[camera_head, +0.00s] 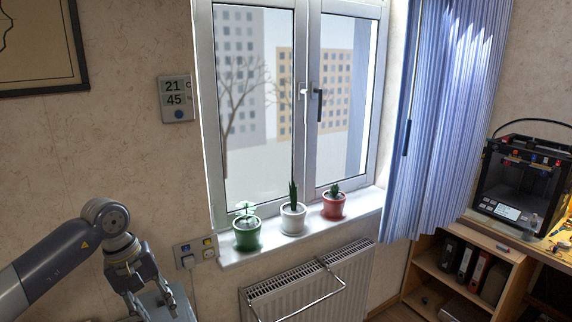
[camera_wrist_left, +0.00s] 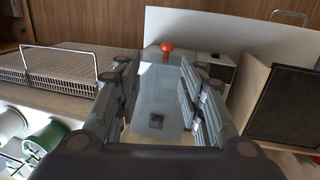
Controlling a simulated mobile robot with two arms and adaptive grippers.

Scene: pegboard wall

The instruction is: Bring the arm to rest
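My left arm (camera_head: 60,262) comes in from the left in the head view, in front of the wall beside the window. My left gripper (camera_head: 153,303) points downward near the bottom edge, left of the window sill. In the left wrist view the left gripper (camera_wrist_left: 157,78) has its two fingers apart, with a clear gap between them. My right arm and right gripper are not in view.
A green pot (camera_head: 247,236), a white pot (camera_head: 293,220) and a red pot (camera_head: 333,206) stand on the sill (camera_head: 262,248). A radiator (camera_head: 310,285) with a towel bar hangs below. A wall socket (camera_head: 197,252) is near my gripper. A 3D printer (camera_head: 515,190) stands at right.

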